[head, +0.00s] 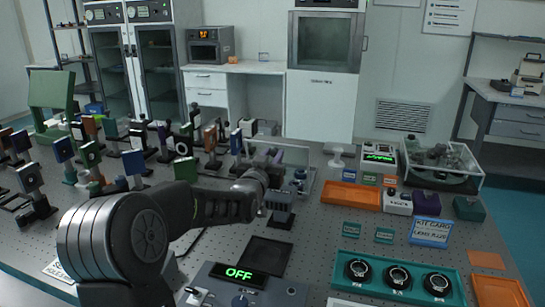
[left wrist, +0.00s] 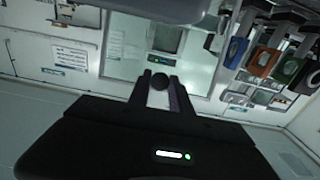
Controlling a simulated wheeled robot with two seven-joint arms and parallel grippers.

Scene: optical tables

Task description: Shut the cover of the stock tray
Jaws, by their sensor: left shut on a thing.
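My left arm reaches in from the left in the head view, and its gripper (head: 258,183) is over the middle of the optical table. In the left wrist view the two fingers (left wrist: 160,90) are closed around a small dark round knob (left wrist: 159,81). A clear-walled tray (head: 305,185), which looks like the stock tray, stands just beyond and beside the gripper. A see-through panel (head: 285,153) stands raised at its back and looks like its cover. The gripper and arm hide part of the tray, and I cannot tell how the knob joins the cover. My right gripper is not visible.
Many optic mounts (head: 135,165) crowd the table's left. A clear box over an apparatus (head: 470,176) stands at the back right. An orange tray (head: 349,196), a kit card (head: 430,234) and a teal tray with three round mounts (head: 453,281) lie right. An OFF-display box (head: 268,292) is in front.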

